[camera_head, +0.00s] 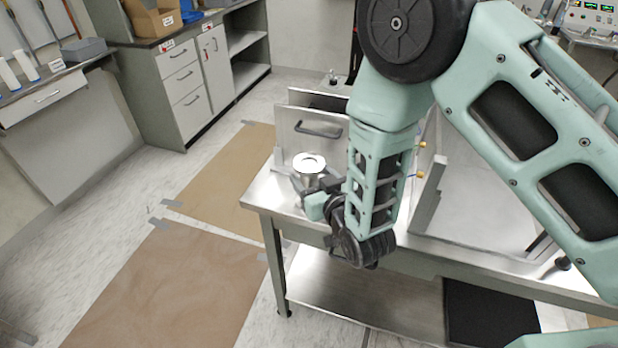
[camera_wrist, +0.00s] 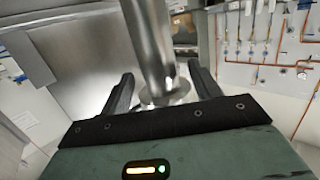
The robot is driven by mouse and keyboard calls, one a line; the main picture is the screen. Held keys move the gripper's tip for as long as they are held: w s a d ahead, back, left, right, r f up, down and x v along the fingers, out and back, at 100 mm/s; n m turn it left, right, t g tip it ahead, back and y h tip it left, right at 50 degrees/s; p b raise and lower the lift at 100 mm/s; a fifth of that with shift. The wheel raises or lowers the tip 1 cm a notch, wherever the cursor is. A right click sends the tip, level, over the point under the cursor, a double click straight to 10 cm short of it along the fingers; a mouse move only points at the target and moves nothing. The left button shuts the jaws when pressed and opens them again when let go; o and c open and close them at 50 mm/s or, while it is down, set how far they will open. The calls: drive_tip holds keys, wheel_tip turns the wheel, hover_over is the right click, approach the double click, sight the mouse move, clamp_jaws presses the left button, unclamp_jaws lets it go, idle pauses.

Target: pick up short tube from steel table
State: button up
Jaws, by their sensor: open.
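The short tube (camera_head: 308,166) is a shiny metal piece with a round flange on top. It stands upright near the left corner of the steel table (camera_head: 262,190). My gripper (camera_head: 316,190) is at the tube, low over the table, partly hidden by my own arm. In the wrist view the tube (camera_wrist: 152,45) lies between the two dark fingers of my gripper (camera_wrist: 163,85), with a gap on either side. The fingers are open. Whether either finger touches the tube cannot be told.
A metal box with a dark handle (camera_head: 318,130) stands close behind the tube. A metal plate structure (camera_head: 470,205) takes up the table's right part. A lower shelf (camera_head: 360,290) is under the tabletop. Cabinets (camera_head: 185,85) stand at the back left; the floor left of the table is clear.

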drive_tip(key=shift+x, duration=1.1)
clamp_jaws()
drive_tip(key=shift+r, duration=0.15)
drive_tip(key=shift+r, duration=0.1)
